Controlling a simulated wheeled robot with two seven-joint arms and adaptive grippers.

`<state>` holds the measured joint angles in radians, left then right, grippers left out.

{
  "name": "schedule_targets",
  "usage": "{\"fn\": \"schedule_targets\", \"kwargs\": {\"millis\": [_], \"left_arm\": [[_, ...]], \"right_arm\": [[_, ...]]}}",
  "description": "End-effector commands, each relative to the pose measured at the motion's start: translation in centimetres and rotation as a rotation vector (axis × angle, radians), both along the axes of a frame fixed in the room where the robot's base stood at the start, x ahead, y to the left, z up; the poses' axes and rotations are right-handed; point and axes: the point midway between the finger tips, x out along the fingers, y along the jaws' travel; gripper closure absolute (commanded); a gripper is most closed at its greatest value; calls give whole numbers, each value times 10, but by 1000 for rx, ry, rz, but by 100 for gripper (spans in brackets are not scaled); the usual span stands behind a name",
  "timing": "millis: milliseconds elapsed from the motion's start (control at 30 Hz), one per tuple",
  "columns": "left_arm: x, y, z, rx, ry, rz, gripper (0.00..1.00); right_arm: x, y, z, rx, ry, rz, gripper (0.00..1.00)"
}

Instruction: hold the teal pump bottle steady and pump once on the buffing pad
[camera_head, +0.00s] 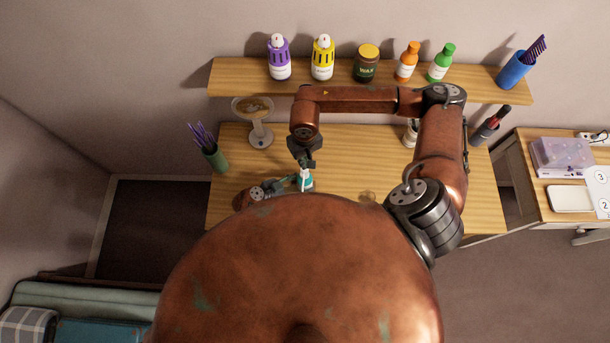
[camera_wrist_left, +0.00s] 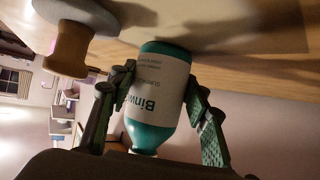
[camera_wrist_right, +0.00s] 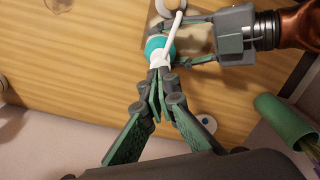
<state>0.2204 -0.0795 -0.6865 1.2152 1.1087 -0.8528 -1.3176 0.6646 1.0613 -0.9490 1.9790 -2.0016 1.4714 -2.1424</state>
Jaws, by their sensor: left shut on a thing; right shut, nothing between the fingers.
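The teal pump bottle (camera_head: 306,184) stands on the wooden table, partly hidden by my body. My left gripper (camera_wrist_left: 165,105) is shut around it; the left wrist view shows the bottle's white label (camera_wrist_left: 158,88) between the fingers. My right gripper (camera_wrist_right: 158,78) is shut and empty, its tips at the white pump head; it is also directly above the bottle in the head view (camera_head: 304,161). The white spout (camera_wrist_right: 172,38) points toward a wooden knob. The likely buffing pad is a grey disc (camera_wrist_left: 82,10) with wooden handle (camera_wrist_left: 68,50), beside the bottle. Fingertip contact is unclear.
A back shelf (camera_head: 225,76) holds several bottles. A dark brush holder (camera_head: 484,132) is at right. The table front is hidden by my body.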

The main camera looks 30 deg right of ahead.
Motion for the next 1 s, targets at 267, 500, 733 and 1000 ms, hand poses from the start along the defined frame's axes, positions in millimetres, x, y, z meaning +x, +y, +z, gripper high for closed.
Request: {"fn": "schedule_targets", "kwargs": {"millis": [267, 500, 733, 1000], "left_arm": [[0, 0, 0, 1, 0, -1, 70], [0, 0, 0, 1, 0, 0, 70], [0, 0, 0, 1, 0, 0, 70], [0, 0, 0, 1, 0, 0, 70]], "right_arm": [[1, 0, 27, -1, -3, 0, 100], [1, 0, 49, -1, -3, 1, 100], [0, 0, 57, 0, -1, 0, 100], [0, 0, 57, 0, -1, 0, 100]]}}
